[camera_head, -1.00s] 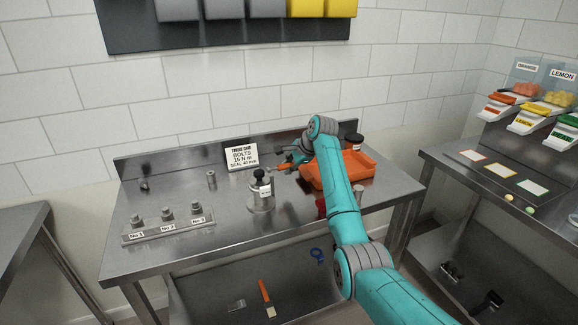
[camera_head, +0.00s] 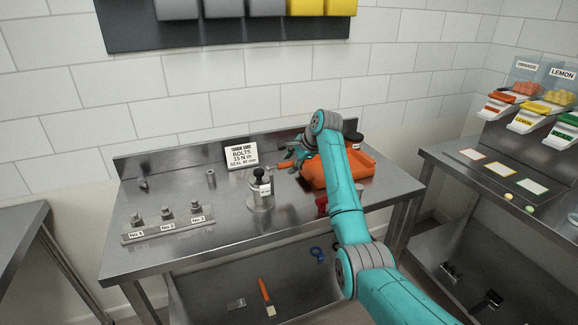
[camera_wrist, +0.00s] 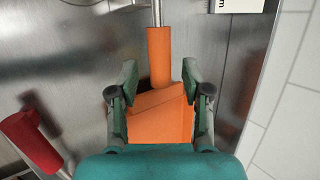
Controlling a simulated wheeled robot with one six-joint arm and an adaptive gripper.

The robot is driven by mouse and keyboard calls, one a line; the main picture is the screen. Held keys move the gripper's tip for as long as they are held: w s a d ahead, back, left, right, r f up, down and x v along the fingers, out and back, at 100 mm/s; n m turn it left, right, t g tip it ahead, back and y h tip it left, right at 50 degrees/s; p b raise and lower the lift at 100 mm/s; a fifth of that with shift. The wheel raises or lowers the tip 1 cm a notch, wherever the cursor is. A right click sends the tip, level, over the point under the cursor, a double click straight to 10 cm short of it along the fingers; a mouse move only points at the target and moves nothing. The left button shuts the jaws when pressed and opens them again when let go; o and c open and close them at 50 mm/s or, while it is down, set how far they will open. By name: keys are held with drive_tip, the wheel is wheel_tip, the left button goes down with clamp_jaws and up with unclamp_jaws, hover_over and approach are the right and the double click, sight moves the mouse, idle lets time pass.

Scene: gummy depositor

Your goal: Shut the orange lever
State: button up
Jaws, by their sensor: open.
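On the right-hand bench, an orange lever-like part (camera_head: 502,97) shows at the front of the orange dispenser; its exact position is too small to tell. My gripper (camera_head: 297,158) is far to the left of it, over the middle bench beside the orange tray (camera_head: 362,165). In the wrist view my gripper (camera_wrist: 159,72) is open. Its fingers stand either side of an orange handle (camera_wrist: 159,52) with a metal shaft, and the orange tray (camera_wrist: 160,115) lies below. Whether the fingers touch the handle is unclear. The handle also shows in the head view (camera_head: 283,166).
A metal pot with a black knob (camera_head: 260,190), a sign (camera_head: 241,156) and a bolt block (camera_head: 168,226) stand on the middle bench. A red handle (camera_wrist: 33,140) lies left of my gripper. Yellow (camera_head: 540,108) and green (camera_head: 567,123) dispenser parts sit beside the orange one.

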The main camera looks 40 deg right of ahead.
drive_tip(key=a+v, duration=0.1)
drive_tip(key=v, duration=0.8)
drive_tip(key=shift+s+d+r, duration=0.25)
drive_tip(key=shift+d+r, duration=0.05)
drive_tip(key=shift+d, duration=0.2)
drive_tip(key=shift+s, duration=0.1)
